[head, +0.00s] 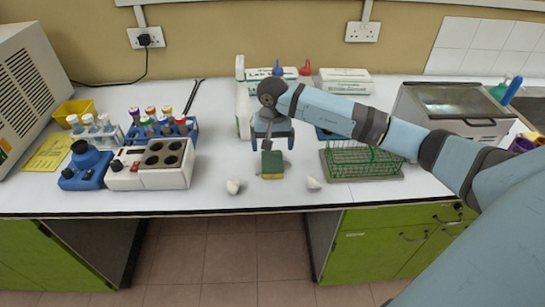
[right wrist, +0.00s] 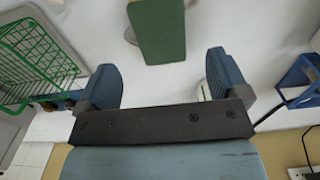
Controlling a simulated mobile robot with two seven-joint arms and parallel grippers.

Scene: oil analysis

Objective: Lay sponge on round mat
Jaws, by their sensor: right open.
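A sponge (head: 271,162), green on top with a yellowish edge, is on the white bench near its front middle. It also shows in the right wrist view (right wrist: 160,28), at the top centre. My right gripper (head: 272,137) is open and empty, pointing down just behind the sponge in the head view. In the right wrist view its two blue fingers (right wrist: 161,68) are spread, with the sponge beyond them and apart from them. I cannot make out a round mat in either view. My left gripper is not in view.
A green wire basket (head: 362,160) stands to the right. A white hotplate unit (head: 150,166) and a blue tube rack (head: 162,131) are left. Bare bench lies between hotplate and sponge.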

